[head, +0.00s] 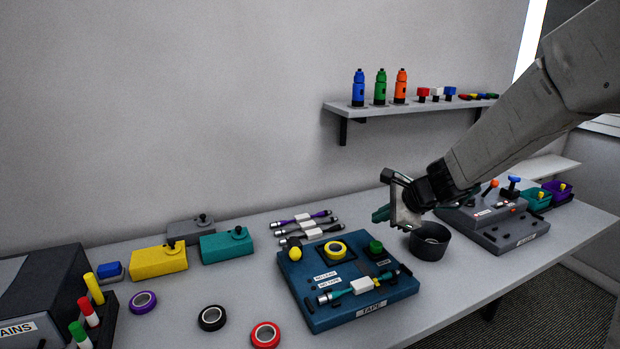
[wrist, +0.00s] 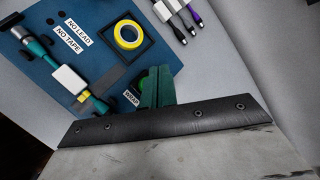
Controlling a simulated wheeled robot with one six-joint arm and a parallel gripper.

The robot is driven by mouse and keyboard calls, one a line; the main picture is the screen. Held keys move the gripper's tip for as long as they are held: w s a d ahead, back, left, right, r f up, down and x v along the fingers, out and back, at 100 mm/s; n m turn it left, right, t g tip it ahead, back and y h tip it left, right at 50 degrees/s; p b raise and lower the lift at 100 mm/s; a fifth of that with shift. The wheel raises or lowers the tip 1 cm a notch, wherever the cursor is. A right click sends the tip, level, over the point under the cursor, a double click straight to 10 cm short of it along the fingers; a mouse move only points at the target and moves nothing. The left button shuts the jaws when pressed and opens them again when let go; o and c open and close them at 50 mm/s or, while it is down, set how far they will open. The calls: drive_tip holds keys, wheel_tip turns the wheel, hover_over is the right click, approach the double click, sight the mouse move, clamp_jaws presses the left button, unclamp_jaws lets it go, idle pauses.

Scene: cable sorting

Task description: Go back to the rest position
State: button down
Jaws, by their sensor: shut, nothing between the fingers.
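My gripper (head: 381,214) is in the head view above the table, just behind and right of the blue tape board (head: 318,314). Its teal fingers also show in the wrist view (wrist: 158,86), shut together and empty. On the board lie a teal-ended cable with a white block (head: 361,286), a yellow tape ring (head: 336,249), a yellow ball (head: 295,253) and a green button (head: 375,247). In the wrist view the fingers partly cover the green button. A dark round cup (head: 430,241) stands below my wrist, right of the board.
Several cables (head: 305,227) lie behind the board. Yellow (head: 159,262) and teal (head: 227,245) boxes stand left. Purple, black and red tape rings (head: 212,318) lie in front. A grey control box (head: 492,222) is right. A wall shelf (head: 400,106) holds bottles. Air above the table's left is free.

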drive_tip(key=s+a+r+n+g, duration=0.25)
drive_tip(key=s+n+g, duration=0.25)
drive_tip(key=s+n, duration=0.85)
drive_tip(key=s+d+r+n+h, duration=0.2)
drive_tip(key=s+d, duration=0.1)
drive_tip(key=s, duration=0.8)
drive_tip(key=s+d+r+n+h, duration=0.3)
drive_tip(key=s, duration=0.8)
drive_tip(key=shift+s+r+n+g, duration=0.2)
drive_tip(key=shift+n+g, duration=0.15)
drive_tip(key=shift+g, duration=0.05)
